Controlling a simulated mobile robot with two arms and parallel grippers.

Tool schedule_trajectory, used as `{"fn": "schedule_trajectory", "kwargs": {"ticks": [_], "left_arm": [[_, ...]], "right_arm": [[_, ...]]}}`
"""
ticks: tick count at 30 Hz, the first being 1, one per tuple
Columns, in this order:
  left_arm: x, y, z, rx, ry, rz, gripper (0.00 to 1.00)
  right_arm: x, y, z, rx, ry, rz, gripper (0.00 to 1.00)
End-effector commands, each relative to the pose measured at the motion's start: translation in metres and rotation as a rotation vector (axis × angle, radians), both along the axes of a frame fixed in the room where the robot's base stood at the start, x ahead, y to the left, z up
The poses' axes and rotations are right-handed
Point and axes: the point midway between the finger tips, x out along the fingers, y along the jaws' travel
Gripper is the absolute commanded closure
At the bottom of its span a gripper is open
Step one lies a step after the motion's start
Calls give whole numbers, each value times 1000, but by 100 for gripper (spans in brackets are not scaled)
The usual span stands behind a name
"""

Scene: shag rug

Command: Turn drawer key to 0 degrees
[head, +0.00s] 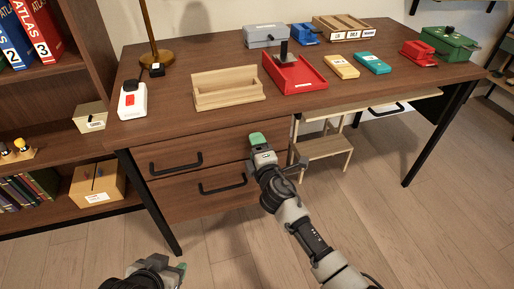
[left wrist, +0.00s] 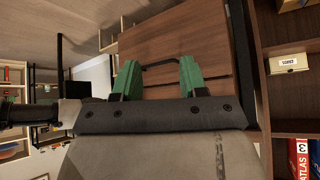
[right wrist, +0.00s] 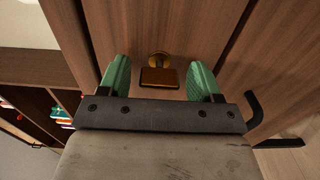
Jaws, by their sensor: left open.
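The brass drawer key (right wrist: 158,77) sits in a round brass lock (right wrist: 159,57) on a brown wooden drawer front. Its flat bow lies crosswise in the right wrist view. My right gripper (right wrist: 158,72) is open, with a green finger on each side of the key and a gap on both sides. In the head view my right gripper (head: 257,139) is at the upper drawer's right part and hides the key. My left gripper (left wrist: 155,75) is open and empty, facing the drawers from a distance. It also shows at the bottom left of the head view (head: 181,268).
The upper drawer handle (head: 176,164) and lower drawer handle (head: 222,184) stick out from the fronts. A wooden step stool (head: 322,148) stands right of the drawers. The desk top (head: 160,105) holds a red stand, trays and boxes. A bookshelf (head: 60,120) is at the left.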

Motion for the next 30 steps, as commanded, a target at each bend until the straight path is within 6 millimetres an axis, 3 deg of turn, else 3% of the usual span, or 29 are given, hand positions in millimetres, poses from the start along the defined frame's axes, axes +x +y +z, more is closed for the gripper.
{"fn": "schedule_trajectory", "kwargs": {"ticks": [11,20,24,30], "left_arm": [[-8,4,-4,15,52,1,57],[-53,18,-11,71,334,26,57],[-57,19,-8,74,355,27,57],[-56,18,-7,74,353,27,57]], "right_arm": [[-8,-3,0,3,2,0,36],[-54,-18,1,1,3,0,36],[-80,-26,1,1,3,0,36],[-100,-32,0,2,2,0,36]]}}
